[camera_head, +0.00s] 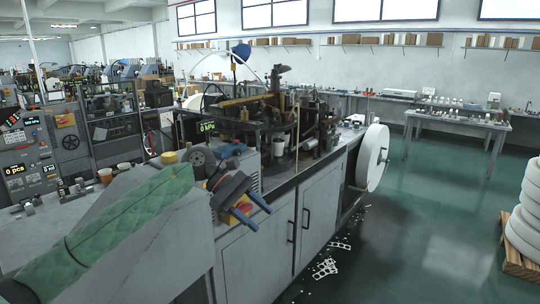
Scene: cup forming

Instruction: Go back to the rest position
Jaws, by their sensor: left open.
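My left arm, in a green quilted sleeve, reaches in from the lower left. My left gripper (258,219) is open, with its two blue fingers apart and nothing between them. It hangs in front of the grey cabinet front of the cup forming machine (275,120), close to the machine's edge. Whether it touches the cabinet cannot be told. My right gripper is not in view.
A large white paper roll (372,158) hangs at the machine's end. Paper scraps (326,268) litter the green floor. White rolls on a pallet (520,265) stand at right. The floor between is clear.

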